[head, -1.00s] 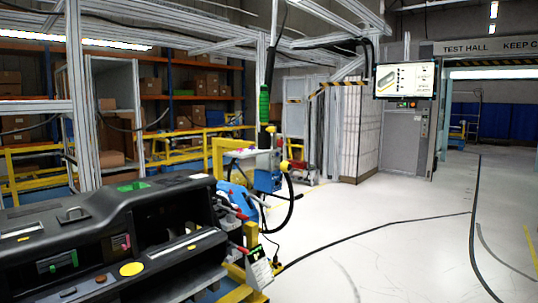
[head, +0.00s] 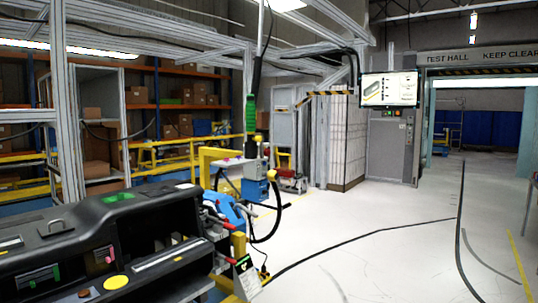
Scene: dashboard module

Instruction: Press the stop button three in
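The black dashboard module (head: 150,212) fills the lower left of the head view. On its near face are a round yellow disc (head: 116,282), a small orange-brown round part (head: 84,294), a pink lever-like part (head: 104,255) and a green one (head: 55,272). I cannot tell whether any of these is a stop button. A grey cabinet (head: 391,150) in the back has small red and green spots on its panel (head: 391,113), too small to make out. My gripper is not in view.
A yellow and blue fixture (head: 254,190) with cables stands right of the module. A screen (head: 389,88) hangs in front of the cabinet. Shelves with boxes (head: 187,122) line the back left.

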